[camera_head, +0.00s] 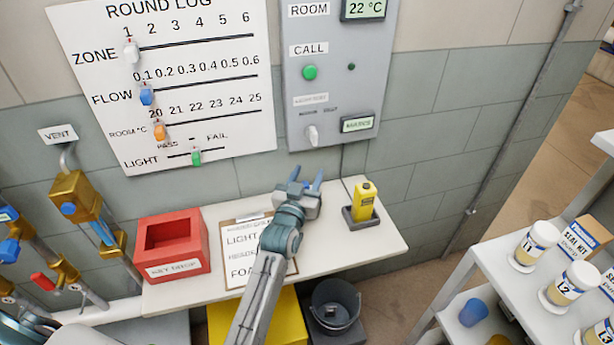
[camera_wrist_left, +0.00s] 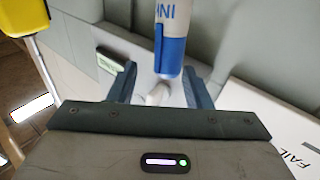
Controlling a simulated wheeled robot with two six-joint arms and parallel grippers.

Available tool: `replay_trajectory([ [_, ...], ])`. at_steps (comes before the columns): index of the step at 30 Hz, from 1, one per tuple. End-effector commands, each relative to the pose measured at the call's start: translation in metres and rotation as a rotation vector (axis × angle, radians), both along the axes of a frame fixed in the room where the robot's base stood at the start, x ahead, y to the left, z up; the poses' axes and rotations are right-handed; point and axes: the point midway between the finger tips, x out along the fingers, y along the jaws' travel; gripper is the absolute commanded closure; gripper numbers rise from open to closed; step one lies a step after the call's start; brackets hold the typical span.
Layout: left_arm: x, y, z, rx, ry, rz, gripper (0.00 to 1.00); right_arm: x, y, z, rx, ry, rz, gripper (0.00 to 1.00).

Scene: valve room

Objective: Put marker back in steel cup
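A white marker with a blue end (camera_wrist_left: 170,38) comes down from the top edge of the left wrist view, with its blue end near my left fingertips. Its other end is cut off by the frame. My left gripper (camera_head: 308,179) is over the back part of the white ledge, close to the wall. In the left wrist view my left gripper (camera_wrist_left: 160,80) has its fingers apart, with a gap at the left of the marker. I cannot tell whether the right finger touches it. The marker is hidden in the head view. I cannot make out a steel cup. My right gripper is out of view.
On the ledge (camera_head: 385,250) are a red key drop box (camera_head: 170,262), a clipboard (camera_head: 232,272) and a yellow device in a dark holder (camera_head: 363,203). A grey panel (camera_head: 350,85) hangs above. A dark bucket (camera_head: 336,306) is below. A shelf with white jars (camera_head: 535,243) stands right.

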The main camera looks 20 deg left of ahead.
Motion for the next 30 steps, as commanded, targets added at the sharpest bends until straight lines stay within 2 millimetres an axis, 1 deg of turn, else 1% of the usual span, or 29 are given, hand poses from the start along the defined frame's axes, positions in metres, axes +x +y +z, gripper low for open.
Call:
replay_trajectory([
  [6, -0.001, 0.0, 0.0, 0.0, 0.0, 0.0, 0.55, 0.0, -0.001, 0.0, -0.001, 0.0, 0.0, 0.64],
  [10, -0.01, 0.0, -0.003, 0.0, 0.0, 0.0, 0.55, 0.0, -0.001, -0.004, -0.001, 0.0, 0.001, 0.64],
  [14, -0.032, 0.0, -0.008, -0.002, 0.002, 0.001, 0.55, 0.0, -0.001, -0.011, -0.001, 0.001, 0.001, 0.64],
  [18, -0.062, 0.0, -0.011, -0.003, 0.001, 0.001, 0.55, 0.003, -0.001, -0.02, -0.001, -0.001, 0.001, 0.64],
  [21, -0.08, 0.0, -0.012, -0.001, 0.0, 0.001, 0.55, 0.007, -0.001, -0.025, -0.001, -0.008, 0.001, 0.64],
  [25, -0.097, 0.0, -0.014, -0.002, 0.002, 0.001, 0.55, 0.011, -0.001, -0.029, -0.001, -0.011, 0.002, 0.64],
  [30, -0.107, 0.0, -0.013, 0.0, 0.0, 0.0, 0.55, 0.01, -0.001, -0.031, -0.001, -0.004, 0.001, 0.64],
])
